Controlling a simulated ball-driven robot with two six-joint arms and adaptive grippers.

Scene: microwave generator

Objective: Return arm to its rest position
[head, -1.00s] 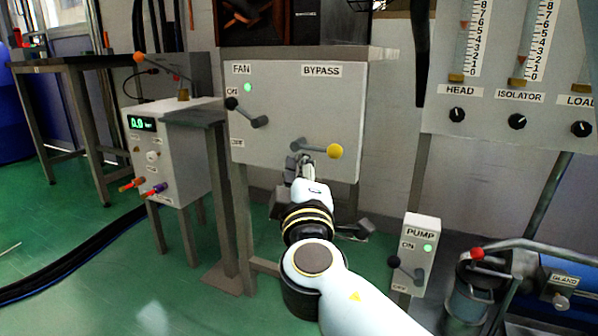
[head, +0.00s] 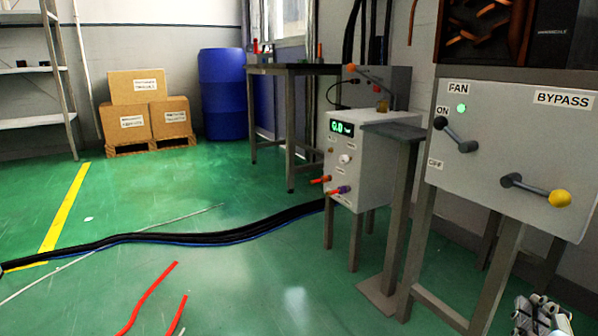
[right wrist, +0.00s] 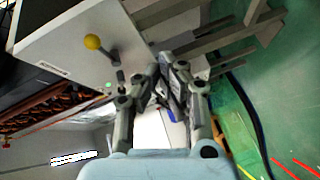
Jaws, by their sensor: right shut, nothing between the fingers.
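My right gripper (head: 540,312) shows only in part at the bottom right of the head view, below the panel. In the right wrist view its fingers (right wrist: 168,72) are together with nothing held. The bypass lever, with its yellow knob (head: 559,198), points right on the grey panel (head: 490,215), and the gripper is apart from it. The knob also shows in the right wrist view (right wrist: 93,42). The fan lever (head: 457,136) has its black knob up near ON, beside a green light (head: 461,108).
A white meter box (head: 357,165) stands left of the panel on legs. Black cables (head: 180,238) and red strips (head: 150,292) lie on the green floor. Cardboard boxes (head: 135,88), a blue barrel (head: 222,95) and a dark table (head: 292,70) stand behind. The left floor is mostly open.

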